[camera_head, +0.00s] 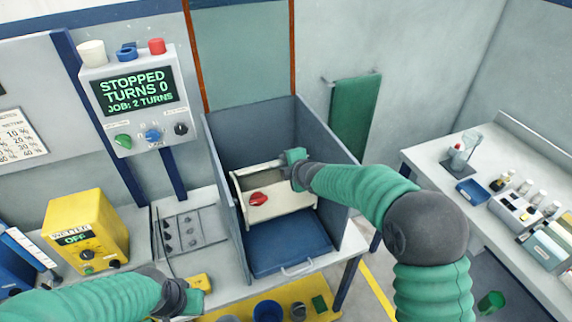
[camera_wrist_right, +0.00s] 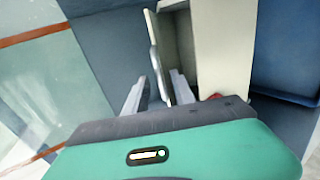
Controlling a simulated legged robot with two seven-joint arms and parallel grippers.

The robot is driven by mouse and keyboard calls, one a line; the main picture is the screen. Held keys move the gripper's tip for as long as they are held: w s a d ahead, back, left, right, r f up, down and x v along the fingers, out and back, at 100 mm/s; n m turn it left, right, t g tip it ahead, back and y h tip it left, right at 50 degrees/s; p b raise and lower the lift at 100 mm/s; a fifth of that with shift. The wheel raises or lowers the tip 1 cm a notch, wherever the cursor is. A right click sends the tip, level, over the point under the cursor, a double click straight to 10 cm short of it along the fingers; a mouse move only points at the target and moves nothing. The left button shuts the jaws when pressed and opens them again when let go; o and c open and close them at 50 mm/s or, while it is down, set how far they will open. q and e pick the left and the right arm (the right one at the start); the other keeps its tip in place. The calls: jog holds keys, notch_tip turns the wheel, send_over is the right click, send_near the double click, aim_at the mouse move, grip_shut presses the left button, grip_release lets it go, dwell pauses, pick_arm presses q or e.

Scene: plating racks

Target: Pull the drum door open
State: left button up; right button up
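The cream drum (camera_head: 280,203) with a red knob (camera_head: 258,199) sits inside a grey open-fronted bay, above a blue tray. My right gripper (camera_head: 290,165) is at the upper right end of the drum. In the right wrist view its two fingers (camera_wrist_right: 158,92) are apart, on either side of a thin pale panel edge (camera_wrist_right: 156,62) at the drum (camera_wrist_right: 225,50). A gap shows beside the panel, and I cannot tell whether either finger touches it. My left gripper (camera_head: 193,298) is low at the left, by the bench front; its fingertips are unclear.
The bay's grey side walls (camera_head: 222,185) stand close around the drum. The blue tray (camera_head: 290,248) lies below. A control box (camera_head: 130,100) reads "STOPPED TURNS 0, JOB: 2 TURNS". A yellow wetter box (camera_head: 85,232) stands left; a side bench (camera_head: 480,225) with bottles stands right.

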jog(key=p+v, duration=0.1)
jog(key=v, duration=1.5)
jog(key=shift+s+p, duration=0.3)
jog(key=shift+r, duration=0.15)
jog(key=shift+c, duration=0.4)
